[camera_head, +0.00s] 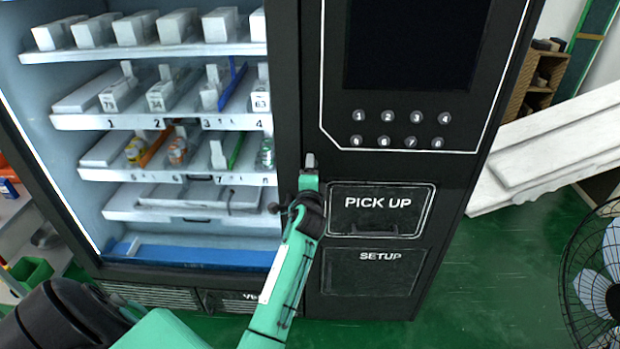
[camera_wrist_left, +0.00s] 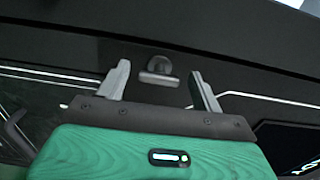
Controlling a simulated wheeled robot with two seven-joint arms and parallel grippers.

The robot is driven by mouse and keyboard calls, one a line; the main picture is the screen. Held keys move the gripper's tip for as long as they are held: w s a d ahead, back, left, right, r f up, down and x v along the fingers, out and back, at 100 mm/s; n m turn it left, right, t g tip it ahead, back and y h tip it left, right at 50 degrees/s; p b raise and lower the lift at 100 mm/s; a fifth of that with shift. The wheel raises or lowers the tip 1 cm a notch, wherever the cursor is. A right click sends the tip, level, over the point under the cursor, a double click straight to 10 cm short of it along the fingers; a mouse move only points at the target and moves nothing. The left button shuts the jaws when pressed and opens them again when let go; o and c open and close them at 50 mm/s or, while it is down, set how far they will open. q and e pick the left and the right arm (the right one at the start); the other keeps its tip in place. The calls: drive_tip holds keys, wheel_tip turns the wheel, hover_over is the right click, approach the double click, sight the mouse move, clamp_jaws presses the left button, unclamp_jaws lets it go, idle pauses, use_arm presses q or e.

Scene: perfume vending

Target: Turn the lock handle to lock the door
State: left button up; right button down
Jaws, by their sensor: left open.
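The lock handle (camera_wrist_left: 158,72) is a small dark grey T-shaped knob on the black front of the vending machine (camera_head: 345,279). It shows in the left wrist view, between and slightly beyond the fingertips. In the head view I cannot make it out behind my left gripper (camera_head: 309,165). In the left wrist view the gripper (camera_wrist_left: 160,84) has its two grey fingers spread, one on each side of the handle. The fingers look apart from the handle, and nothing is held. The glass door (camera_head: 160,228) is to the left of the gripper. My right gripper is not in view.
The PICK UP flap (camera_head: 380,222) and SETUP panel (camera_head: 368,272) are right of my left arm. Numbered buttons (camera_head: 387,143) sit above them. A fan (camera_head: 597,285) stands at the right, and white boards (camera_head: 555,140) lean beside the machine.

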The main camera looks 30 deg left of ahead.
use_arm(q)
drive_tip(key=b+v, duration=0.3)
drive_tip(key=v, duration=1)
drive_tip(key=shift+s, duration=0.4)
drive_tip(key=shift+d, duration=0.15)
